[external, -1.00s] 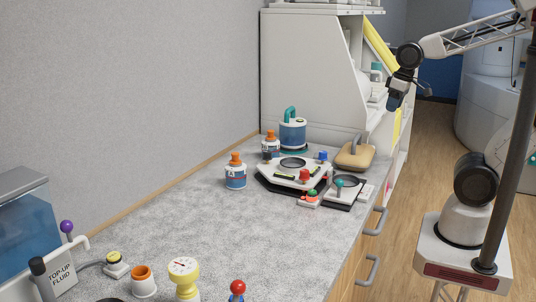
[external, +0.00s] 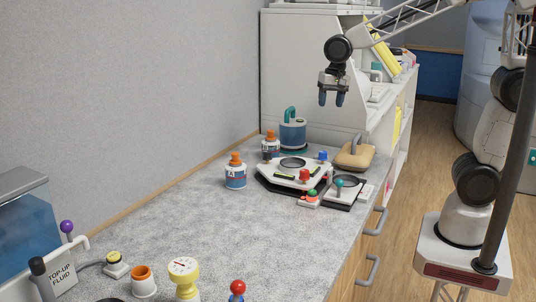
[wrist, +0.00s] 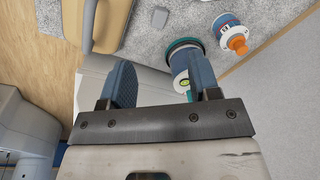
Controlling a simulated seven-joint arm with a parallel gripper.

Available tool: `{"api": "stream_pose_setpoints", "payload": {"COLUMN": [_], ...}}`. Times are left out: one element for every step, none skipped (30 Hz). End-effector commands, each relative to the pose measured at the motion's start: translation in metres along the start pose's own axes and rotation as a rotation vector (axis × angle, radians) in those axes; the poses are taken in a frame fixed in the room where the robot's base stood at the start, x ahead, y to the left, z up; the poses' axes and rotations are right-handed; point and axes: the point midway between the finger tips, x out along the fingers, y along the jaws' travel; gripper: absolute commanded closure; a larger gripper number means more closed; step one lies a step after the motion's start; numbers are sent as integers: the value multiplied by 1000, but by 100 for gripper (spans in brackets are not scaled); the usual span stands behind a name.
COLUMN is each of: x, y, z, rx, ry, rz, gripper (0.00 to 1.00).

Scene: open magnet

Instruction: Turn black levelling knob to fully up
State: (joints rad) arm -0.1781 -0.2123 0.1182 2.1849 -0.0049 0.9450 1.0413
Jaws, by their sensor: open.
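A white levelling plate with a black base (external: 275,183) sits on the grey counter. A small black knob (external: 267,156) shows at its back left corner, partly crowded by the bottle behind it. A red knob (external: 304,175) and a blue knob (external: 323,156) stand at its other corners. How far the black knob is turned is too small to tell. My gripper (external: 331,99) is open and empty, pointing down, high above and behind the plate. Its two blue fingers also show apart in the wrist view (wrist: 162,78); the black knob is not identifiable there.
Behind the plate stand a blue jar with a teal handle (external: 293,134) and an orange-capped bottle (external: 271,144); another such bottle (external: 235,172) stands left. A tan block with a grey handle (external: 354,155) is at right. The middle counter is clear.

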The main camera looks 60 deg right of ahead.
Motion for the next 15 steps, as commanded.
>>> {"api": "stream_pose_setpoints", "payload": {"x": [4,7,10,13,15,19,22,24,29,31,34,39,42,46,51], "y": [-13,-20,-29,-37,-44,-53,-60,-67,-76,-84,-91,-100,-107,-114,-124], "z": [-2,-2,-3,-4,-4,-5,-6,-6,-6,-6,-6,-6,-6,-5,-5], "rx": [32,55,86,108,131,163,186,209,239,262,285,317,340,362,393], "ry": [-5,-7,-10,-11,-13,-15,-17,-18,-20,-21,-22,-24,-24,-25,-26], "rz": [6,9,13,15,19,23,26,29,34,36,40,45,47,52,56], "gripper": [44,44,44,44,44,44,44,44,44,44,44,44,44,44,44]}}
